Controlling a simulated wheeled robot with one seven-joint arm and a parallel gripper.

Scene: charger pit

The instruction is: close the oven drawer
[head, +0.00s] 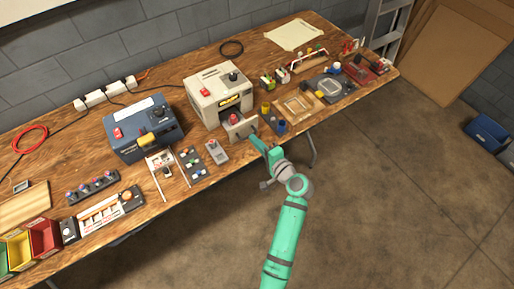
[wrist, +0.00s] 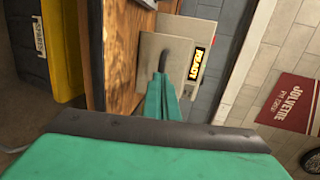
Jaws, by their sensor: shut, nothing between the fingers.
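The oven (head: 213,92) is a beige box on the bench, with a red button and a dark knob on top. Its drawer (head: 240,126) is pulled out at the front, with something red showing behind the front plate. In the wrist view, the grey drawer front (wrist: 150,58) stands ahead of a yellow READY display (wrist: 198,63). My gripper (head: 256,141) is shut and empty, in front of the drawer front. In the wrist view its fingertips (wrist: 163,78) overlap a dark upright piece on that front. I cannot tell whether they touch.
A blue-grey machine (head: 146,127) stands left of the oven. A small grey device (head: 215,152) lies left of the drawer, and a wooden tray (head: 298,106) sits to its right. Open floor (head: 380,190) lies beyond the bench's front edge.

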